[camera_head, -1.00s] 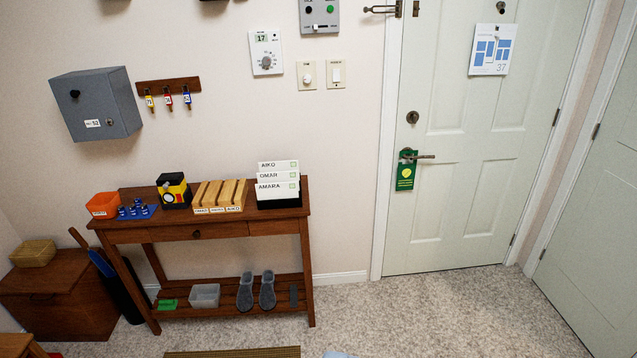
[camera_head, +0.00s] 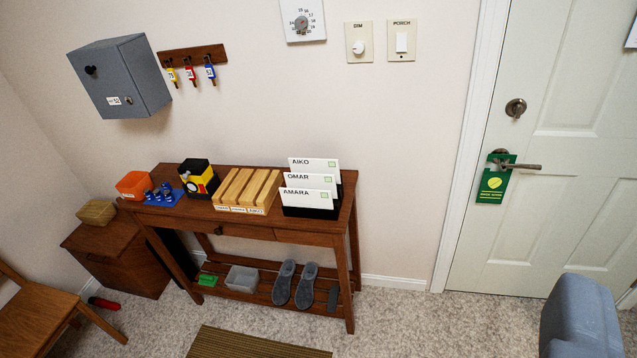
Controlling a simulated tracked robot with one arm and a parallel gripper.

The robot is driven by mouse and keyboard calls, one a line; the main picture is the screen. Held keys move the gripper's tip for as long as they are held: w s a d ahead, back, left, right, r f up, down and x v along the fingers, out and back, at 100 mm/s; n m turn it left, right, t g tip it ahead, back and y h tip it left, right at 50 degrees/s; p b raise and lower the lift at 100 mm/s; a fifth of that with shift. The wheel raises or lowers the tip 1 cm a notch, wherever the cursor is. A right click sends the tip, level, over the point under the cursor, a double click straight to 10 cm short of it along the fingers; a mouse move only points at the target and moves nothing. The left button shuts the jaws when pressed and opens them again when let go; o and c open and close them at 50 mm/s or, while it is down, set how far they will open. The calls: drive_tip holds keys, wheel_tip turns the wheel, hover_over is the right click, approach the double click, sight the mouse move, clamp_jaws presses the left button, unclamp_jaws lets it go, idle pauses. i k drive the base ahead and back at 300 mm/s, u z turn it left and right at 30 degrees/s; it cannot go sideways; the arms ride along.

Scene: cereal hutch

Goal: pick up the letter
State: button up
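Three white letters stand upright in a row in a black holder (camera_head: 311,212) at the right end of the wooden console table. The back letter reads AIKO (camera_head: 326,164), the middle one OMAR (camera_head: 318,180) and the front one AMARA (camera_head: 305,198). The lower part of each is hidden by the letter or holder in front. My gripper's fingers do not show in the view, so I cannot see whether they are open or shut.
A slotted wooden tray (camera_head: 262,205), a yellow-black box (camera_head: 197,172) and an orange bin (camera_head: 133,184) share the console (camera_head: 300,234). A blue-grey rounded shape (camera_head: 584,318), unclear what, fills the lower right. A door (camera_head: 560,220) with a green hanger is right. Carpet (camera_head: 400,325) ahead is clear.

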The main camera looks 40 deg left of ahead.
sight(300, 198)
drive_tip(key=u, duration=0.45)
drive_tip(key=i, duration=1.1)
drive_tip(key=u, duration=1.1)
drive_tip(key=i, duration=0.5)
drive_tip(key=u, duration=0.25)
drive_tip(key=k, duration=0.9)
drive_tip(key=u, duration=0.2)
drive_tip(key=i, duration=0.9)
drive_tip(key=z, duration=0.1)
